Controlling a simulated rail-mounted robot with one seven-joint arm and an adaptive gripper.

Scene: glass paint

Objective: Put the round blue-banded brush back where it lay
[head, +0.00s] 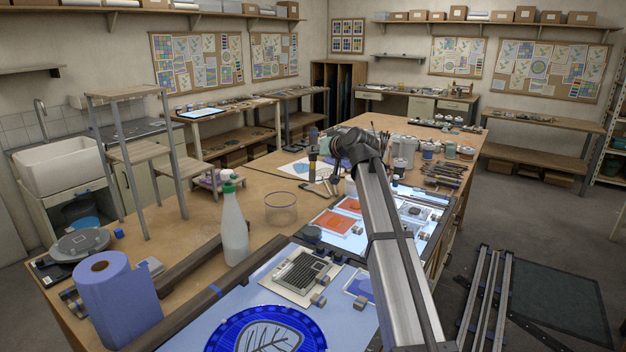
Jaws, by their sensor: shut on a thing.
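My arm rises from the lower right, and its dark wrist bends down over the middle of the long wooden table. My gripper (333,181) is small and dark below the wrist, partly hidden by the arm. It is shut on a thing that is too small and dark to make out. I cannot pick out the round blue-banded brush or its blue band for sure. Several thin upright handles, perhaps brushes, stand behind the wrist (380,138). A white sheet with a blue shape (296,170) lies left of the gripper.
A clear glass bowl (280,208), a spray bottle (233,225) and a blue paper roll (117,298) stand on the near left table. A lit panel with orange glass (341,222) lies under the arm. Jars (403,152) stand behind it. Bare wood (245,182) lies left of the sheet.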

